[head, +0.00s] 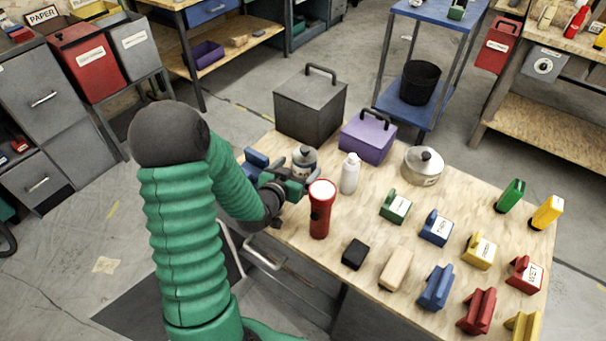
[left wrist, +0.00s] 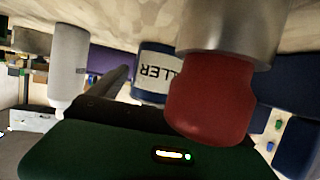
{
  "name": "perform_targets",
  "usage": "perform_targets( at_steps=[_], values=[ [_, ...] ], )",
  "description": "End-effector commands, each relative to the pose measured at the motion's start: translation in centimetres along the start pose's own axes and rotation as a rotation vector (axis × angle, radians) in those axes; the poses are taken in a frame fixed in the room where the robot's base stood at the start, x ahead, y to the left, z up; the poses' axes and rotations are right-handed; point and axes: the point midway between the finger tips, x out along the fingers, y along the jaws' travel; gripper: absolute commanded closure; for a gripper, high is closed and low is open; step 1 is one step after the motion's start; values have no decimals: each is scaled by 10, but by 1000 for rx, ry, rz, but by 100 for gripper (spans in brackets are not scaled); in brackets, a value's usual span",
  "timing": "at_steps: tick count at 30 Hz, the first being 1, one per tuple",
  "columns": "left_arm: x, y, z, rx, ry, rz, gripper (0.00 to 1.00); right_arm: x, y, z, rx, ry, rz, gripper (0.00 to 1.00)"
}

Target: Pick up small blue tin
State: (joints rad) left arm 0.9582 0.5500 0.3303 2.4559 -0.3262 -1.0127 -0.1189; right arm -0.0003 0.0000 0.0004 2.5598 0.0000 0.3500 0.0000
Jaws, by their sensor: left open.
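The small blue tin (head: 305,163) stands on the wooden table, just behind my left gripper in the head view. It has a pale label and a dark top. In the left wrist view the blue tin (left wrist: 150,92) shows its white label with black letters, partly hidden by my gripper and a red object. My left gripper (head: 297,183) is open, low over the table on the near side of the tin. I cannot tell whether it touches the tin. My right gripper is not in view.
A red torch (head: 320,212) stands close to the gripper's right. A white bottle (head: 349,174) stands behind it; it also shows in the left wrist view (left wrist: 68,66). A purple box (head: 367,140), a dark box (head: 309,108) and a metal pot (head: 422,167) are further back. Several coloured blocks fill the right.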

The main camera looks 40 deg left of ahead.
Motion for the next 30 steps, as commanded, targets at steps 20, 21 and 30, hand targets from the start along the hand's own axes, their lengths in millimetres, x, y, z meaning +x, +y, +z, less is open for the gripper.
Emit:
perform_targets(
  at_steps=[20,21,30],
  values=[
    [43,-1,3,0,1,1,38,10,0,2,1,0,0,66],
    [43,-1,3,0,1,1,44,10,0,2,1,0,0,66],
    [43,-1,3,-1,1,1,83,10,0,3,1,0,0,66]
  ],
)
